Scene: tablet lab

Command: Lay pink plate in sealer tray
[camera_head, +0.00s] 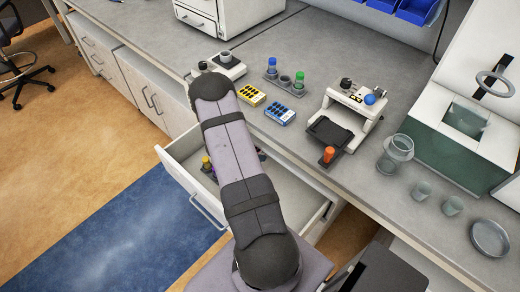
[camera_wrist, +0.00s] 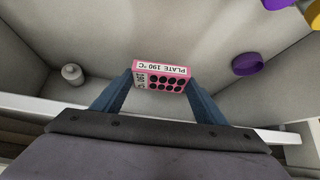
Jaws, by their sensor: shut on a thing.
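The pink plate (camera_wrist: 162,76), a small pink block with dark wells and a label reading "PLATE 190 °C", shows in the wrist view. My gripper (camera_wrist: 160,84) is shut on it, one blue finger at each side, above the drawer floor; whether it touches the floor I cannot tell. In the head view my arm hides the gripper and the plate.
The open drawer (camera_head: 290,187) holds a small grey bottle (camera_wrist: 72,74) and a purple cap (camera_wrist: 248,64). On the bench are a yellow plate (camera_head: 251,95), a blue plate (camera_head: 280,114) and an orange-capped item (camera_head: 328,155) close to the tray. Glass vessels (camera_head: 395,155) stand right of the sealer.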

